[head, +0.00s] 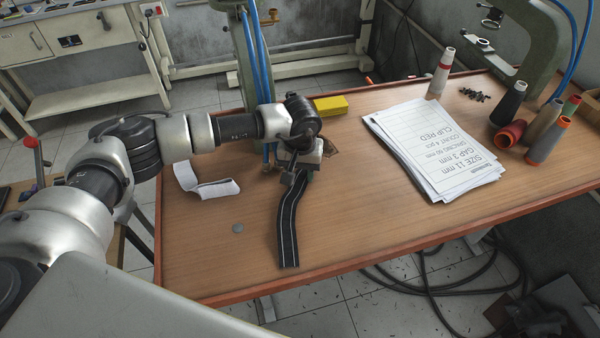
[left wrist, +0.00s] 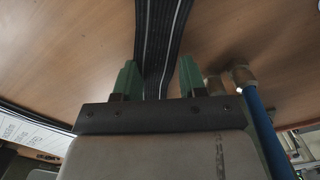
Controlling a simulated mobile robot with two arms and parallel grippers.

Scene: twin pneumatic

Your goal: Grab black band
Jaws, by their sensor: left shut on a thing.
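The black band (head: 289,225), with light lengthwise stripes, runs across the wooden table toward its front edge in the head view. My left gripper (head: 300,168) is at the band's far end and is shut on it. In the left wrist view the band (left wrist: 162,40) passes between the two green fingers of my left gripper (left wrist: 158,80). The band's end inside the gripper is partly hidden by the gripper body. My right gripper is in neither view.
A yellow block (head: 330,105) sits behind the gripper, near blue hoses (head: 260,60). Papers (head: 435,150) and thread cones (head: 547,140) occupy the right side. Bare tabletop (head: 350,220) lies right of the band.

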